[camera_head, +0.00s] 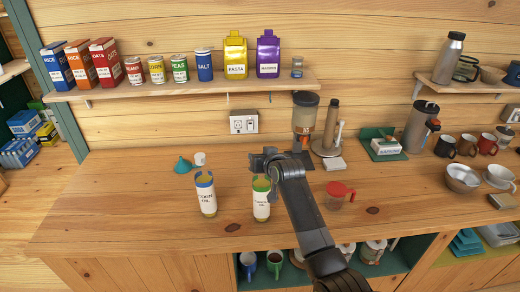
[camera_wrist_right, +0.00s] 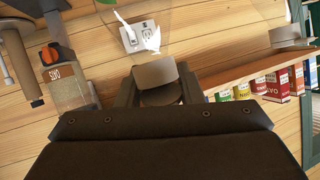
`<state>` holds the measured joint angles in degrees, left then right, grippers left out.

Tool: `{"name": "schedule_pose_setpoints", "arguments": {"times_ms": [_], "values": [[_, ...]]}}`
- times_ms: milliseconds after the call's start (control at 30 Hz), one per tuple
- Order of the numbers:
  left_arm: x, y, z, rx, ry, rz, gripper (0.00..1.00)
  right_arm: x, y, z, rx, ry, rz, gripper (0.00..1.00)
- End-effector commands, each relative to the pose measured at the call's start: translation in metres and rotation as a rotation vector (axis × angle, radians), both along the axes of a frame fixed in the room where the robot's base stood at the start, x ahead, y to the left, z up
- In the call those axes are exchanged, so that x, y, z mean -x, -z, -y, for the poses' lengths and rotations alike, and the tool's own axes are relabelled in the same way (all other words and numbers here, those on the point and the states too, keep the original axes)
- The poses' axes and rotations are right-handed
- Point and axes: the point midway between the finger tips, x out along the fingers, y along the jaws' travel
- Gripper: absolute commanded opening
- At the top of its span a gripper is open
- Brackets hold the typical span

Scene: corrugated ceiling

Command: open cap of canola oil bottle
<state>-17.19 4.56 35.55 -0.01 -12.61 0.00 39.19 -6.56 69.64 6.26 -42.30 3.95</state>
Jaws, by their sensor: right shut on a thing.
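The canola oil bottle (camera_head: 261,207), with a pale label and a green band near its top, stands upright on the wooden counter. A similar corn oil bottle (camera_head: 207,199) with a blue band stands to the left. My left gripper is not in view.
A teal funnel (camera_head: 183,165) and a small white item (camera_head: 200,159) lie behind the bottles. A red measuring cup (camera_head: 339,194) is right of my forearm, and a grinder (camera_head: 304,118) stands behind. The left counter is clear. A shelf (camera_head: 180,88) of groceries hangs above.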

Motion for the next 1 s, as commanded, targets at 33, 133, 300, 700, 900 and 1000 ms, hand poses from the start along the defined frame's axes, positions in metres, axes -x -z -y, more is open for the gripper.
{"name": "schedule_pose_setpoints", "arguments": {"times_ms": [33,133,300,700,900,1000], "values": [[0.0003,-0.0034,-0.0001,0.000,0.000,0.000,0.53,0.0001,0.0000,0.0001,0.000,-0.001,-0.031,0.11],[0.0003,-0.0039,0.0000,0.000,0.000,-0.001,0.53,-0.0001,0.0017,0.0002,-0.002,0.001,-0.081,0.11],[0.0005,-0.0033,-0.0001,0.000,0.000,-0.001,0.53,0.0000,0.0026,0.0006,-0.005,0.001,-0.140,0.11],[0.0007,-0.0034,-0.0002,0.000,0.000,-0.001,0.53,0.0009,0.0034,0.0004,-0.007,0.001,-0.175,0.11],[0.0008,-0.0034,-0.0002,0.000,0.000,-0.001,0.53,0.0008,0.0034,0.0003,-0.007,0.001,-0.174,0.36],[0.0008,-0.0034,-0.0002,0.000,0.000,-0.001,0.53,0.0007,0.0029,0.0003,-0.007,0.002,-0.172,0.49]]}}
